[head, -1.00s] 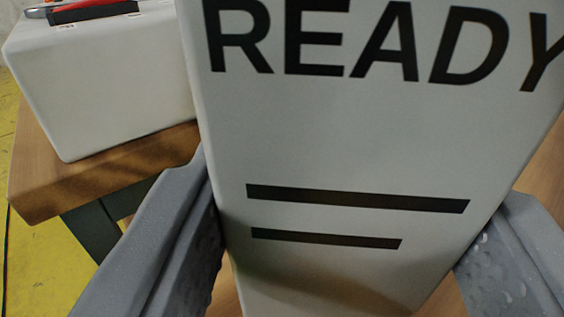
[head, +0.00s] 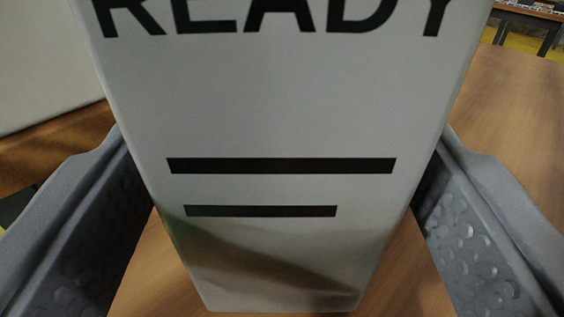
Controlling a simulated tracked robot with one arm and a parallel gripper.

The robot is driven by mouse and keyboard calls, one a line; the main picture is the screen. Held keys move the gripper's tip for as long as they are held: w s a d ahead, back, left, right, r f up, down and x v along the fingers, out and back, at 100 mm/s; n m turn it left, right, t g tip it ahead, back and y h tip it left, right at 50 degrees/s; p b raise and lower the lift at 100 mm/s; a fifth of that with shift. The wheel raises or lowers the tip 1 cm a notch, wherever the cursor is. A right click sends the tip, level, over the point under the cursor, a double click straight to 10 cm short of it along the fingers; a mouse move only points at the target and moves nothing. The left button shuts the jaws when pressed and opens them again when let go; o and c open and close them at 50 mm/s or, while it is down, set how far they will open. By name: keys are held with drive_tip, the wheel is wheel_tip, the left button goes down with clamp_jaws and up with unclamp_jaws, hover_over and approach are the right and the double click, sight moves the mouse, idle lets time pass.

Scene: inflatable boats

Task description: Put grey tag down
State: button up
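The grey tag (head: 280,120) is a pale grey panel with black "READY" lettering and two black bars. It fills the middle of the head view, its top cut off by the frame. Its lower edge appears to rest on the wooden table (head: 510,130), though the exact contact is hard to see. Wood shows between the fingers and the tag's lower sides. Higher up, the tag's edges overlap the fingers in the picture.
A white case (head: 45,65) stands at the left, partly cut off. Wooden tabletop is clear to the right of the tag. Another table with items (head: 530,15) and yellow floor show at the far upper right.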

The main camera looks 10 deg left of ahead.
drive_tip(key=shift+o, duration=0.2)
drive_tip(key=shift+r, duration=0.15)
drive_tip(key=shift+s+d, duration=0.1)
drive_tip(key=shift+s, duration=0.2)
drive_tip(key=s+d+p, duration=0.2)
drive_tip(key=s, duration=0.9)
